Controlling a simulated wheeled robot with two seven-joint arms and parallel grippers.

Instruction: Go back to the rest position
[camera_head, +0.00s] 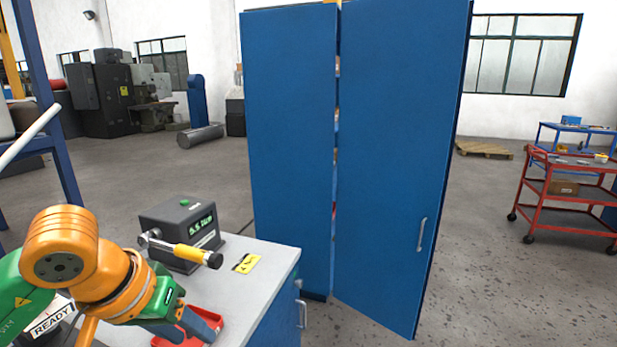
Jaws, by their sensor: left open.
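My left arm comes in from the lower left in orange and green. Its gripper (186,328) points down over the grey top of the workbench (272,262), near a red tray (160,342). The jaws are open; I see nothing clearly held between them, though the tray partly overlaps with the fingers. My right gripper is not in view. A dark grey box (165,219) with a green display and a green button stands on the bench behind my left gripper. A yellow and black handle (192,254) sticks out from its front.
A tall blue cabinet (290,150) stands behind the bench, its right door (400,150) ajar. A yellow label (246,264) lies on the bench. A red cart (570,190) is at the right. Open floor lies between the cabinet and the cart.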

